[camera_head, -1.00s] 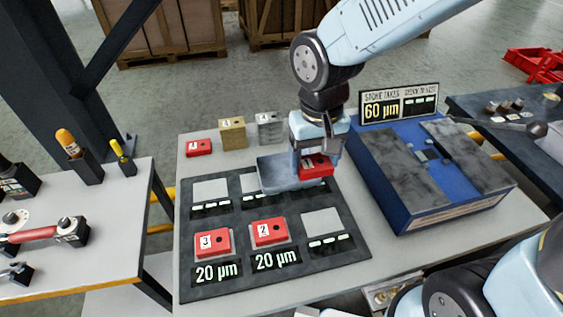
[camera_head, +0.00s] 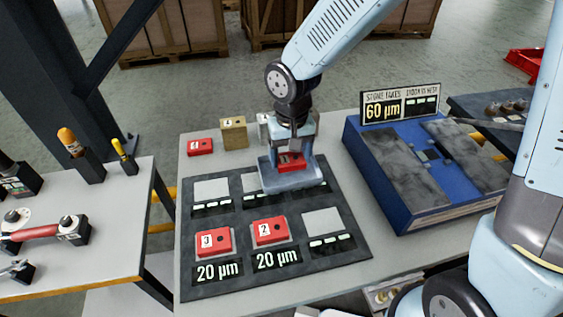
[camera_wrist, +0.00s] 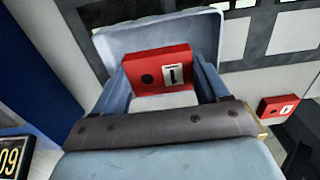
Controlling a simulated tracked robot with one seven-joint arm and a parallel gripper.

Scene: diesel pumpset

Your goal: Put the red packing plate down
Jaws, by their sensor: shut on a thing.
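My gripper (camera_head: 291,160) is shut on a red packing plate (camera_head: 291,161) marked 1, held over the back right part of the dark mat (camera_head: 332,268). In the wrist view the red plate (camera_wrist: 160,70) sits between both fingers, with a pale blue-grey tray-like part (camera_wrist: 150,30) beyond it. Red plates marked 3 (camera_head: 214,242) and 2 (camera_head: 270,232) lie on front pads of the mat, above displays reading 20 µm. The front right pad (camera_head: 321,222) and back left pad (camera_head: 211,189) are bare. My gripper hides much of the back row.
A red block (camera_head: 200,147) marked 4 and a brass block (camera_head: 233,134) stand behind the mat. A grey block is partly hidden by my arm. The blue stone box (camera_head: 405,180) with a 60 µm sign (camera_head: 398,103) stands to the right.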

